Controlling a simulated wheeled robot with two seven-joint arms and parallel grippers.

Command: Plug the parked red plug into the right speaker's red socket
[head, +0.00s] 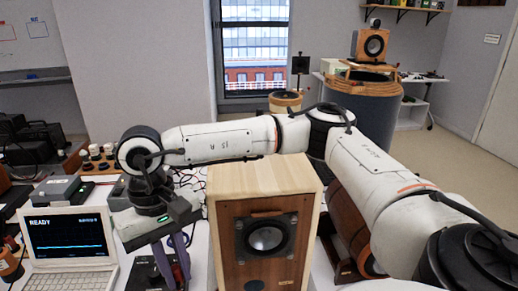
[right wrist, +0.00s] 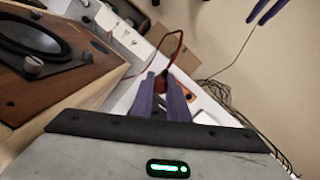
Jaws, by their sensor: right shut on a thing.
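The red plug (right wrist: 161,83) sits between the purple fingers of my right gripper (right wrist: 161,98) in the right wrist view. The gripper is shut on it, and a red cable (right wrist: 181,42) loops up from it. In the head view my right gripper (head: 171,268) points down left of a wooden speaker (head: 229,245), apart from it; the plug is not clear there. The speaker's front faces me and its sockets are hidden. The speaker also shows in the right wrist view (right wrist: 105,62). Purple finger tips, probably my left gripper (right wrist: 267,12), show at that view's top edge.
A white laptop (head: 70,238) reading READY stands at the left. A dark box (head: 146,273) lies by my right gripper. A brown rounded object (head: 347,225) stands right of the speaker, partly behind my right arm. Thin cables (right wrist: 235,105) hang at the table edge.

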